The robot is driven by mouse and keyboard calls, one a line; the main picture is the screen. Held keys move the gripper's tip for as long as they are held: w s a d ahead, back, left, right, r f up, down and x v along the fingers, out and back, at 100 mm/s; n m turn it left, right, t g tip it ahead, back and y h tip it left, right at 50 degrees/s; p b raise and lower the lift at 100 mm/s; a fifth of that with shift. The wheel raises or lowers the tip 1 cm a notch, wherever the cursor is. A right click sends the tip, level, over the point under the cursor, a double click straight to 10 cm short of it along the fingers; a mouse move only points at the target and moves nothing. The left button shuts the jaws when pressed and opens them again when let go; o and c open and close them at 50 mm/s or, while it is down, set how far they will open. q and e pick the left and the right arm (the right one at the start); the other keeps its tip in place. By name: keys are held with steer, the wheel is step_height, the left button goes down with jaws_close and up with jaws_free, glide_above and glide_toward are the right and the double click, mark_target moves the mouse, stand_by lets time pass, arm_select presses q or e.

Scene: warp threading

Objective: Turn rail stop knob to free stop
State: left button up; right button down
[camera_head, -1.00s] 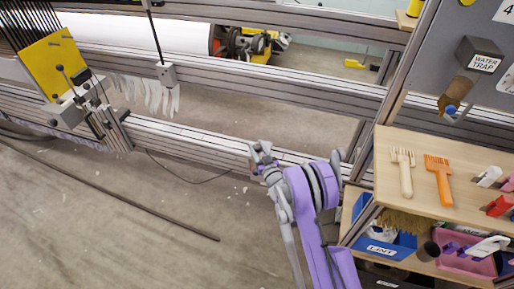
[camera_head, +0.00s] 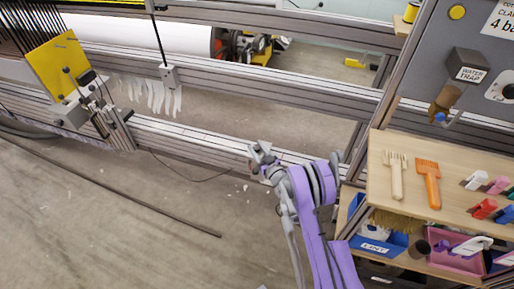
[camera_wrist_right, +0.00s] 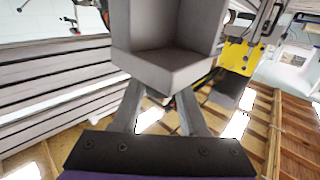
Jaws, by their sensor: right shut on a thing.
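My right gripper (camera_head: 264,160) is at the lower grey rail (camera_head: 205,142), at the end of my purple arm. A small grey block (camera_head: 257,149), seemingly the rail stop, sits at the rail there. In the right wrist view my two fingers (camera_wrist_right: 160,100) reach up to a large grey, box-shaped part (camera_wrist_right: 172,68). The gripper is shut on the stop's knob, which is mostly hidden by the block and fingers. The knob's turn angle cannot be told. My left gripper is not in view.
A wooden shelf (camera_head: 450,208) with a cream comb (camera_head: 396,176), an orange comb (camera_head: 428,182) and coloured clips stands close right of my arm. A yellow plate (camera_head: 55,66) is at left. The floor at front left is mostly clear.

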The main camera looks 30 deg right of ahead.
steer(key=shift+d, duration=0.1)
steer(key=shift+c, duration=2.2)
jaws_free()
steer(key=shift+s, duration=0.15)
steer(key=s+b, duration=0.3)
steer(key=s, duration=0.7)
steer(key=shift+s+a+b, duration=0.2)
steer(key=shift+s+b, duration=0.1)
